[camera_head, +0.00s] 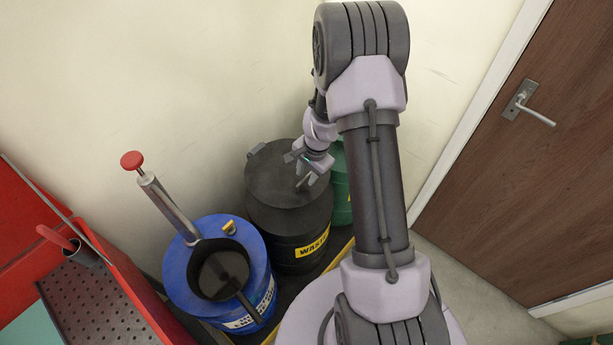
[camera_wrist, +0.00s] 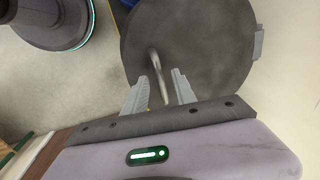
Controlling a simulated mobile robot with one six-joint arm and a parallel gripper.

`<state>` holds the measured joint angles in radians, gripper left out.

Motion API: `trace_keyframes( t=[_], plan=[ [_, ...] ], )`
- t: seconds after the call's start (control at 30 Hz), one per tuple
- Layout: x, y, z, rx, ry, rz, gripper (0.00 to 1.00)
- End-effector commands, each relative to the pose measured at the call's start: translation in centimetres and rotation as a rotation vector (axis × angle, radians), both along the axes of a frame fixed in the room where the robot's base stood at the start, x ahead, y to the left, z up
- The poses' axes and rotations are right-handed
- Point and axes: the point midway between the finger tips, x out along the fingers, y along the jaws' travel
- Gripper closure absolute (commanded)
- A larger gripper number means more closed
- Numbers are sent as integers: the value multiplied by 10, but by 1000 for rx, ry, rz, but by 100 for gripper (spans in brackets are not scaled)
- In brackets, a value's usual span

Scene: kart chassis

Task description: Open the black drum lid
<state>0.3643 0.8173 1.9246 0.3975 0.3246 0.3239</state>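The black drum (camera_head: 285,235) stands against the wall with a yellow label on its side. Its round dark lid (camera_head: 272,185) lies flat on top and looks closed; it also fills the upper middle of the wrist view (camera_wrist: 210,50). A curved metal handle (camera_wrist: 155,66) rises from the lid. My gripper (camera_head: 306,178) is over the lid. In the wrist view its two fingers (camera_wrist: 160,88) are apart, one on each side of the handle's near end, with gaps showing. Whether a finger touches the lid cannot be told.
A blue drum (camera_head: 178,275) with a red-topped pump (camera_head: 158,195) stands left of the black drum. A green drum (camera_head: 341,185) stands behind my arm. A red cart (camera_head: 130,290) is at the left. A brown door (camera_head: 540,170) is at the right, with bare floor before it.

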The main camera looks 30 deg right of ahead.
Motion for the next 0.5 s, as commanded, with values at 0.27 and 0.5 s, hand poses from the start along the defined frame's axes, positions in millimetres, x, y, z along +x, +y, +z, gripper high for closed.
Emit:
trace_keyframes(
  t=[0.27,0.5],
  plan=[
    [1,0,-2,-1,0,1,67],
    [1,0,-2,0,0,1,100]
  ],
)
